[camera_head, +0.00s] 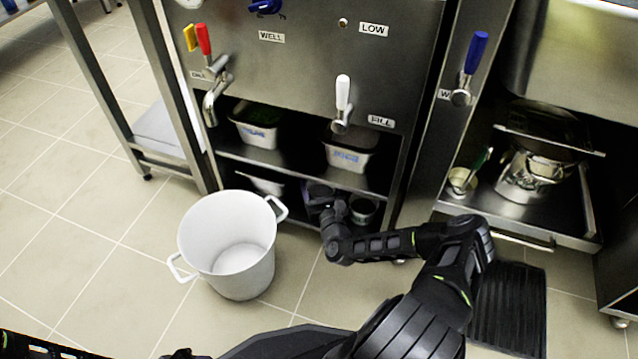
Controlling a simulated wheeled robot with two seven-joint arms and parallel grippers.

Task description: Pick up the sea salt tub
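My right arm reaches forward to the low shelf under the steel dispenser unit, and its gripper (322,200) is at the shelf's front edge. A dark purple container (317,189) is right at the gripper, partly hidden by it. A small round grey tub (363,210) stands on the same shelf just right of the gripper. No label is readable, so I cannot tell which of these is the sea salt tub. The gripper's fingers are too dark and small to show whether they are open or shut. My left gripper is not in view.
A large white pot (230,245) stands on the floor left of my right arm. White bins (349,155) stand on the shelf above. A pale container (267,185) is on the low shelf's left. A black mat (510,310) lies at right. Floor at left is clear.

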